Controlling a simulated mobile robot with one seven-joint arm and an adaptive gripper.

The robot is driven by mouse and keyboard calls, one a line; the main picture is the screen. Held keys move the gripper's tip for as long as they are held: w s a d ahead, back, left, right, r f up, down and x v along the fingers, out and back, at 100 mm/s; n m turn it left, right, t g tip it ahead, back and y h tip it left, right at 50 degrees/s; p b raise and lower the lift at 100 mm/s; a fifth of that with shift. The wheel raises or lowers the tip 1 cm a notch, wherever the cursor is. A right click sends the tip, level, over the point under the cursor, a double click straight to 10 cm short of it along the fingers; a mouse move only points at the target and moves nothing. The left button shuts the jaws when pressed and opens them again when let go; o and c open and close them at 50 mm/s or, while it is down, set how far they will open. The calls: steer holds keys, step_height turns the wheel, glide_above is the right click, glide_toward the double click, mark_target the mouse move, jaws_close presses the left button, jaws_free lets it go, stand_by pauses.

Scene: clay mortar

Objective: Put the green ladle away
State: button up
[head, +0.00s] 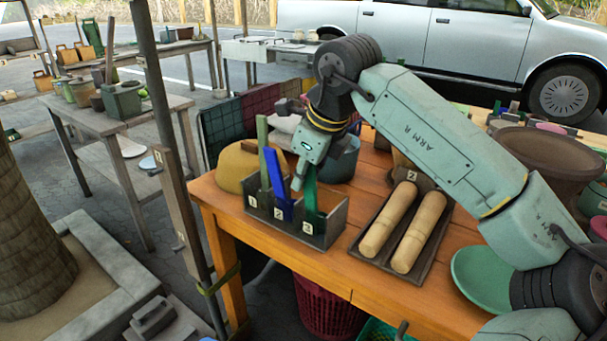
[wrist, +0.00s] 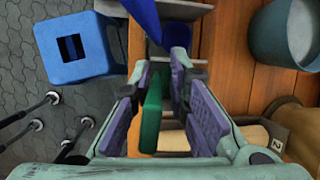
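The green ladle (head: 311,192) stands upright in the compartment labelled 3 of the grey rack (head: 338,217). Its lower part is hidden by the rack wall. In the wrist view the green ladle (wrist: 152,112) shows between the purple finger pads, with a visible gap on the right side. My gripper (head: 304,180) is above the rack at compartment 3, pointing down. In the wrist view my gripper (wrist: 166,108) is open around the ladle. A blue utensil (head: 276,186) leans in the middle compartment, and an olive-green one (head: 262,150) stands in compartment 1.
A dark tray (head: 356,246) with two clay rolls (head: 420,232) lies right of the rack. A yellow bowl (head: 232,166) and a blue-grey pot (head: 342,165) stand behind. A green plate (head: 480,280) is at right. The orange table (head: 300,258) is bare in front.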

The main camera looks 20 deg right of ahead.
steer(key=shift+o, duration=1.3)
steer(key=shift+r, duration=0.1)
